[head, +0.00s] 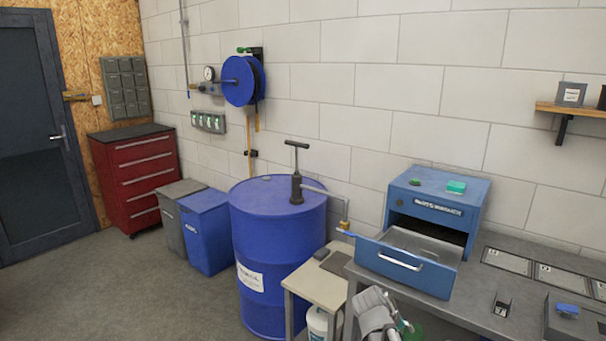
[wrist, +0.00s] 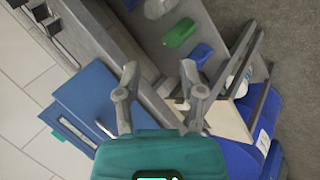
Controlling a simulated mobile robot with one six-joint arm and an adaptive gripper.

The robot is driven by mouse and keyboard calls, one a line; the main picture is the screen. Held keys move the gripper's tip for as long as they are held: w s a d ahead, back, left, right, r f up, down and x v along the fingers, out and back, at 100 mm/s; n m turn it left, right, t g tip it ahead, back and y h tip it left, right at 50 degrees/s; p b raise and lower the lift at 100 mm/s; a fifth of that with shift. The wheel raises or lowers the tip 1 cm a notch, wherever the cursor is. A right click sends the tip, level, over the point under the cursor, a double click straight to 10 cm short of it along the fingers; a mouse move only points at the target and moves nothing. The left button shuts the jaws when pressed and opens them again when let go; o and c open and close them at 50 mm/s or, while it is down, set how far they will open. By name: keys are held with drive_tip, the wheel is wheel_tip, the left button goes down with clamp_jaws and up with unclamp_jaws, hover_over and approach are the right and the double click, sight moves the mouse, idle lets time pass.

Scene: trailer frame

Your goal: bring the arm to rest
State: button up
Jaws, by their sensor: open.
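My gripper (wrist: 160,82) is open, with its two grey fingers spread apart and nothing between them in the wrist view. In the head view, part of my grey arm shows at the bottom edge, in front of the workbench (head: 480,312) and below the open drawer (head: 402,263). The fingertips cannot be made out clearly there.
A blue cabinet (head: 436,190) with its drawer pulled out stands on the workbench; it also shows in the wrist view (wrist: 85,110). A blue barrel (head: 272,235) with a pump and a small side table (head: 305,283) stand to the left. Open floor (head: 110,290) lies farther left.

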drive_tip(key=s+a+m+g+y+p, duration=0.2)
drive_tip(key=s+a+y+p, duration=0.1)
drive_tip(key=s+a+y, duration=0.4)
drive_tip(key=shift+s+a+r+g+p, duration=0.15)
drive_tip(key=shift+a+r+g+p, duration=0.2)
drive_tip(key=shift+a, duration=0.9)
drive_tip(key=shift+f, duration=0.1)
idle(1.2)
